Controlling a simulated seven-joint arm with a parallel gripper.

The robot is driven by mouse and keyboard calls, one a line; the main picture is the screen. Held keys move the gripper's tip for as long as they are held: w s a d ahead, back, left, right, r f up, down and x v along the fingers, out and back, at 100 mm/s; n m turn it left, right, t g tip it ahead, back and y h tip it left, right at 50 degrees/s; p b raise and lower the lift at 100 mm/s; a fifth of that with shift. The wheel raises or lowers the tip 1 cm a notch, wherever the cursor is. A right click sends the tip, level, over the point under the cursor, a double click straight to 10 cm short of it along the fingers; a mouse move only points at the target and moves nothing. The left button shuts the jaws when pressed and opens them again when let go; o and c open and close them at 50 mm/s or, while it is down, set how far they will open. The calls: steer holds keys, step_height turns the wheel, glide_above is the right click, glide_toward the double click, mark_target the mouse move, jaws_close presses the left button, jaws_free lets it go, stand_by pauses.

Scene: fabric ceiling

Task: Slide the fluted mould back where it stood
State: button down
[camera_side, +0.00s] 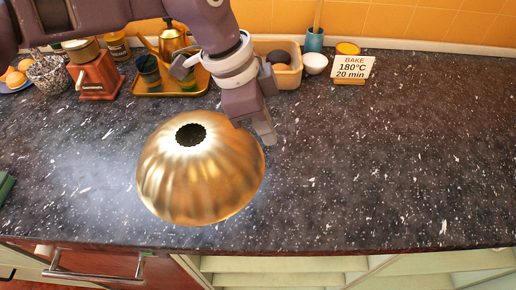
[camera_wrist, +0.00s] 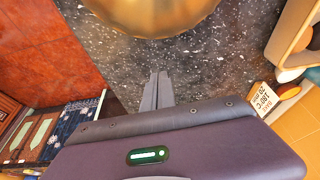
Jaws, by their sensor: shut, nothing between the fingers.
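The fluted mould (camera_side: 200,175) is a golden dome with a dark hole at its top. It stands on the speckled dark worktop, near the front edge, left of the middle in the side view. In the wrist view its golden side (camera_wrist: 150,15) fills the top middle. My gripper (camera_side: 268,136) is low over the worktop at the mould's back right side. Its fingers are shut and empty. In the wrist view the shut fingers (camera_wrist: 160,78) point toward the mould, with a gap of worktop in that picture. I cannot tell whether they touch it.
Along the back wall stand a wooden grinder (camera_side: 96,82), a golden tray (camera_side: 168,92) with a jug, a beige bin (camera_side: 290,76), a white bowl (camera_side: 315,63) and a bake sign (camera_side: 352,68). The worktop's right half (camera_side: 400,160) is clear. Its front edge (camera_side: 350,250) drops to shelves.

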mark_target(138, 173)
steer(key=x, duration=0.8)
steer(key=shift+f, duration=0.3)
steer(key=a, duration=0.3)
steer(key=shift+f, duration=0.4)
steer(key=shift+a, duration=0.3)
steer(key=a, duration=0.9)
steer(key=s+a, duration=0.1)
steer(key=a, duration=1.7)
steer(key=shift+s, duration=0.25)
steer(key=shift+d, duration=0.1)
